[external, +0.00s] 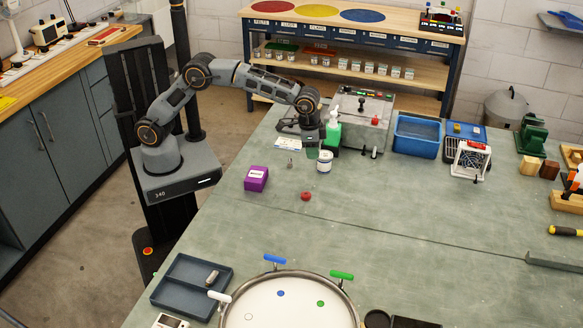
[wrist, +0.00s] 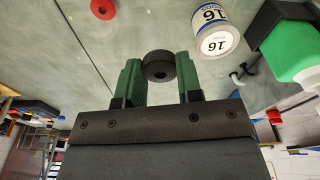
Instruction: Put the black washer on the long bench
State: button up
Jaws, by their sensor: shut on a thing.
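The black washer (wrist: 159,66) is a thick dark ring with a small hole, held between my gripper's green fingertips in the wrist view. My gripper (external: 312,151) is shut on it above the far left part of the large green-topped bench (external: 400,215). In the external view the washer is hidden or too small to make out. A wooden-topped bench (external: 410,29) with blue drawers and red, yellow and blue discs stands at the back. The frames do not show which one is called the long bench.
A white tin (external: 324,162) and a green bottle (external: 333,132) stand close to my gripper. A purple box (external: 256,178) and a red ring (external: 306,196) lie nearer. A blue bin (external: 416,137) is farther right. The green bench's middle is clear.

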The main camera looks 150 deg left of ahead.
aim_at(342, 188)
jog(key=w+a+f+p, duration=0.3)
jog(key=w+a+f, duration=0.3)
jog(key=shift+w+a+f, duration=0.1)
jog(key=shift+f, duration=0.05)
jog(key=shift+w+a+f+p, duration=0.5)
jog(key=shift+f+p, duration=0.15)
jog(key=shift+f, duration=0.1)
jog(key=shift+w+a+f, duration=0.1)
jog(key=shift+f, duration=1.5)
jog(key=shift+f, duration=0.1)
jog(key=shift+f, duration=0.15)
jog(key=o, duration=0.9)
jog(key=shift+o, duration=0.2)
jog(key=shift+p, duration=0.3)
notch_tip(342, 188, up, 14)
jog(key=d, duration=0.1)
jog(key=shift+s+d, duration=0.2)
